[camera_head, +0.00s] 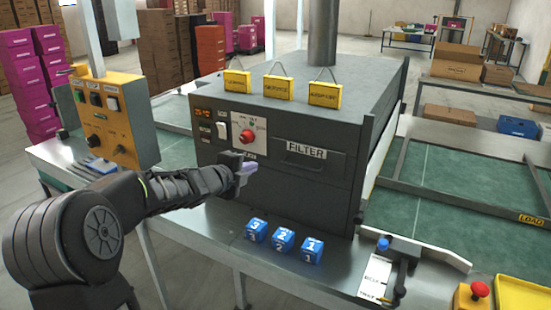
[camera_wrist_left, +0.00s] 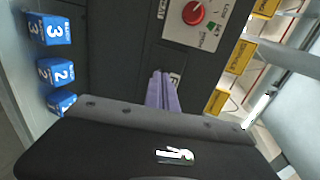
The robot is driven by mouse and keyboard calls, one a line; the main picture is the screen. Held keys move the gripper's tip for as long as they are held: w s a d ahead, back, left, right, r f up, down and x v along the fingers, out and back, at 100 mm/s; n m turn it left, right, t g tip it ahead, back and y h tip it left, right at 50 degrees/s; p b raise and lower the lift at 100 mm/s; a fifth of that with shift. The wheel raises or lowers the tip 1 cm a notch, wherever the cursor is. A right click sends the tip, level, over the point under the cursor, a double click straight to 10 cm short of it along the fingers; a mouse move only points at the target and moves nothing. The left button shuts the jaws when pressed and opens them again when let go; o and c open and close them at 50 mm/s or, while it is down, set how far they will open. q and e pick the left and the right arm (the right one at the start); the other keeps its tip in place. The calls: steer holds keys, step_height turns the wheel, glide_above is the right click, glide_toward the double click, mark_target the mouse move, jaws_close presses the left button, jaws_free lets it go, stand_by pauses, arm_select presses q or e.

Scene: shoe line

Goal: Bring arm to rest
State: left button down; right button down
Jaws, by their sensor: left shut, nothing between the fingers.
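My left arm reaches in from the left in the head view. Its gripper (camera_head: 246,170) is in front of the dark machine (camera_head: 310,195), below the red knob (camera_head: 247,136) and left of the FILTER label. The purple fingers are shut together with nothing between them. They also show in the left wrist view (camera_wrist_left: 161,90), below the red knob (camera_wrist_left: 194,13) there. I cannot tell whether the fingertips touch the machine's front. My right gripper is not in view.
Blue numbered cubes (camera_head: 283,241) stand on the metal ledge in front of the machine. Yellow tags (camera_head: 278,88) stand on its top. An orange control box (camera_head: 112,122) is at the left. A red button (camera_head: 480,289) and a yellow tray (camera_head: 522,293) are at the lower right.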

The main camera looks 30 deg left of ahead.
arm_select(q)
steer(key=s+d+f+n+g+h, duration=0.1)
steer(key=s+d+f+n+g, duration=0.15)
steer(key=d+f+n, duration=0.6)
steer(key=s+d+f+n+g, duration=0.25)
steer(key=s+d+f, duration=0.2)
steer(key=f, duration=0.75)
steer(key=s+d+f+n+g+h, duration=0.1)
steer(key=s+d+f+n, duration=0.2)
steer(key=d+f+n, duration=0.55)
steer(key=s+d+f+g, duration=0.2)
steer(key=s+d+f, duration=0.3)
steer(key=s, duration=0.3)
steer(key=s+d+f+g+h, duration=0.1)
steer(key=s+d+f+g, duration=0.2)
steer(key=s, duration=0.6)
steer(key=s+d+f+g+h, duration=0.1)
steer(key=s+d+f+g, duration=0.1)
steer(key=s+d+f, duration=0.6)
steer(key=shift+s+f+g, duration=0.2)
steer(key=shift+s+g, duration=0.2)
steer(key=shift+s, duration=0.3)
